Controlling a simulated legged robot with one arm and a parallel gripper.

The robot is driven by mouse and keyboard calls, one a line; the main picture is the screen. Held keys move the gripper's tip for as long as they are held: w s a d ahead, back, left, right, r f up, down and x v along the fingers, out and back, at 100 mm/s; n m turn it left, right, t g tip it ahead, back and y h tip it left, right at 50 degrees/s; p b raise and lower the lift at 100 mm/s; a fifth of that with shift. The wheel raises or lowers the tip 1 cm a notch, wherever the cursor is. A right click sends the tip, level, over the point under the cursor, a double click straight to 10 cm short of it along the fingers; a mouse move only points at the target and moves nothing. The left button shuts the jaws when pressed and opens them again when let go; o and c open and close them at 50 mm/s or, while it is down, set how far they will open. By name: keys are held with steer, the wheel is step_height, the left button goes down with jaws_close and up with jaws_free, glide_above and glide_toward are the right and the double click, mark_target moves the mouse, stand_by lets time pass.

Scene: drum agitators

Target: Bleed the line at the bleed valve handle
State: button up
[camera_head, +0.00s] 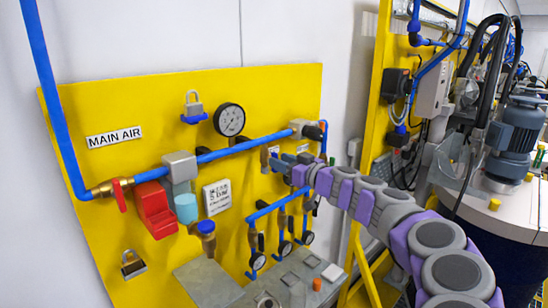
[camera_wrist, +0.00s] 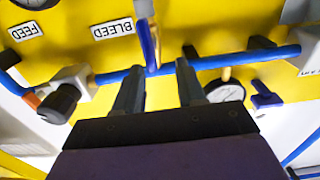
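My gripper (camera_wrist: 160,68) is open, its two dark fingers spread apart and pointing at the yellow panel. A slim blue lever (camera_wrist: 148,45), seemingly the bleed valve handle, hangs from a silver fitting (camera_wrist: 143,8) beside the BLEED label (camera_wrist: 113,29) in the wrist view. Its lower end appears near the gap between the fingertips, closer to the left finger. I cannot tell whether it is between them or behind them. In the head view my gripper (camera_head: 279,162) is close to the panel below the main blue pipe, and the lever is not clear there.
The yellow panel (camera_head: 85,97) carries the main blue pipe (camera_head: 240,147), a pressure gauge (camera_head: 229,119), a red block (camera_head: 155,208) and padlocks. Small gauges (camera_head: 285,247) hang below. In the wrist view a blue pipe (camera_wrist: 225,61) crosses behind the fingers, with a black knob (camera_wrist: 58,103) at left.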

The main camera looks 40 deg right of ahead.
mark_target(276, 157)
steer(key=w, duration=0.3)
steer(key=w+d, duration=0.1)
steer(key=shift+w+f, duration=0.25)
steer(key=shift+w, duration=0.05)
steer(key=shift+w+d, duration=0.1)
steer(key=shift+d, duration=0.3)
steer(key=shift+a+r, duration=0.1)
steer(key=shift+a, duration=0.75)
steer(key=shift+c, duration=1.1)
steer(key=shift+d, duration=0.45)
jaws_close()
steer(key=shift+a, duration=0.1)
